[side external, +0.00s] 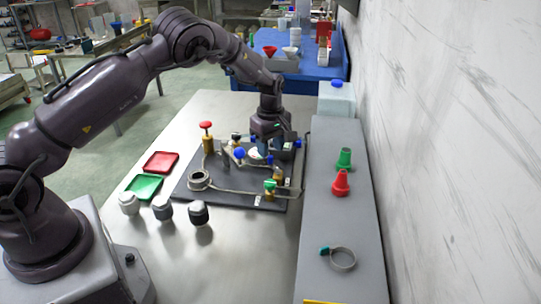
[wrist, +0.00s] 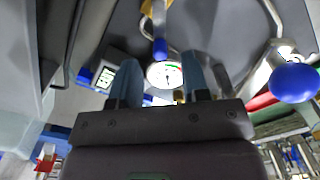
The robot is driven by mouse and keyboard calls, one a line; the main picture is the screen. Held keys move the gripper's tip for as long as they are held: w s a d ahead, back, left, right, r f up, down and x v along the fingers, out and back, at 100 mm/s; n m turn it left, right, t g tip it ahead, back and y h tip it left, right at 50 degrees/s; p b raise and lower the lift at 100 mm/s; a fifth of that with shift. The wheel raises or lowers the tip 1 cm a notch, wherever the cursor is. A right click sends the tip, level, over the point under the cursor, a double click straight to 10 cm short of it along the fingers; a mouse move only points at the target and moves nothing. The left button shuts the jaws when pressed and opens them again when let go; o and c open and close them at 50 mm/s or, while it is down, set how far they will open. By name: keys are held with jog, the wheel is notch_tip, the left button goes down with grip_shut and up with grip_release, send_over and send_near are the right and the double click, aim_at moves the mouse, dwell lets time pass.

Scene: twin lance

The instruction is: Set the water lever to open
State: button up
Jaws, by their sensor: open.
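A dark board (side external: 235,196) on the table carries pipes, a round gauge (side external: 254,153) and several coloured knobs. Blue ball knobs stand at its left-middle (side external: 239,153) and right back (side external: 298,143). Which part is the water lever is not clear; no readable label shows. My gripper (side external: 263,157) points down over the board's back half, beside the gauge. In the wrist view my gripper (wrist: 162,62) is open and empty, its two blue-grey fingers apart. The gauge (wrist: 165,75) and a blue-tipped lever (wrist: 160,48) appear between them. A large blue ball (wrist: 294,82) is to the right, clear of the fingers.
A red-topped valve (side external: 205,125) stands at the board's back left, and a green-topped one (side external: 270,184) at its front right. Red (side external: 161,162) and green (side external: 144,187) trays and several capped pots (side external: 163,210) lie left and in front. The table's front is clear.

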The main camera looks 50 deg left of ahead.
jog(key=shift+f, duration=1.6)
grip_shut()
jog(key=m, duration=0.1)
jog(key=w+m, duration=0.1)
jog(key=m, duration=0.2)
jog(key=shift+w+d, duration=0.15)
jog(key=shift+d, duration=0.1)
jog(key=shift+w+d+m, duration=0.2)
jog(key=shift+w+m, duration=0.05)
jog(key=shift+m, duration=0.65)
jog(key=shift+w+d+m, duration=0.15)
jog(key=shift+w+m, duration=0.1)
jog(key=shift+m, duration=0.65)
grip_release()
